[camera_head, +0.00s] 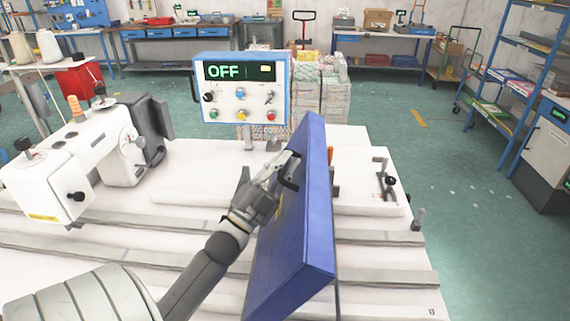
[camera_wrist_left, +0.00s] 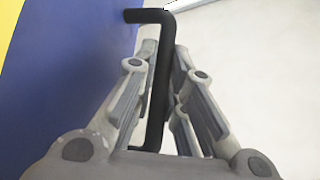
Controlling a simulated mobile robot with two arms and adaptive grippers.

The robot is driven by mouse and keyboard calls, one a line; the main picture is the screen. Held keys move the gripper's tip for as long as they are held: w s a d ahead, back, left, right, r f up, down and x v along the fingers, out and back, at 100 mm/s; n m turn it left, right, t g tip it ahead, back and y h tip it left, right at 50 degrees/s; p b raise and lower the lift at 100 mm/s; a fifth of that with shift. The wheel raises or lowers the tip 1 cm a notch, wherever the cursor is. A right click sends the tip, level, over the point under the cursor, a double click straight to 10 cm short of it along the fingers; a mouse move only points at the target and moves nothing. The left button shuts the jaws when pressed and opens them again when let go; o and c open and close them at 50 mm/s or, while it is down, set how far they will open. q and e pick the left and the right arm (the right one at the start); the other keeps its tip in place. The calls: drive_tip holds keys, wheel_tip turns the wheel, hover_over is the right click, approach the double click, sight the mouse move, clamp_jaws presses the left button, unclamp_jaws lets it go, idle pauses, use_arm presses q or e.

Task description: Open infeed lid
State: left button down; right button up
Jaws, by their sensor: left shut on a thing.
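The infeed lid (camera_head: 300,225) is a blue panel. It stands raised and tilted steeply above the white machine table in the head view. My left gripper (camera_head: 287,165) is at the lid's left face near its upper edge, shut on the black lid handle (camera_head: 290,172). In the left wrist view, the black handle (camera_wrist_left: 155,95) runs between the two fingers of my left gripper (camera_wrist_left: 160,75), with the blue lid (camera_wrist_left: 70,80) on the left. Part of the table behind the lid is hidden. My right gripper is not in view.
A control box (camera_head: 240,88) reading OFF stands behind the table. A white sewing machine head (camera_head: 75,160) is at the left. Long grey rails (camera_head: 130,240) cross the table. A small black-knobbed fixture (camera_head: 388,182) sits right of the lid. Green floor lies open at the right.

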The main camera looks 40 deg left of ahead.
use_arm(q)
drive_tip(key=c, duration=1.5)
unclamp_jaws()
drive_tip(key=shift+a, duration=0.2)
drive_tip(key=shift+s, duration=0.1)
drive_tip(key=shift+s+d+f, duration=0.1)
drive_tip(key=shift+s+f, duration=0.05)
drive_tip(key=shift+f, duration=0.05)
drive_tip(key=v, duration=1.1)
drive_tip(key=shift+s, duration=0.3)
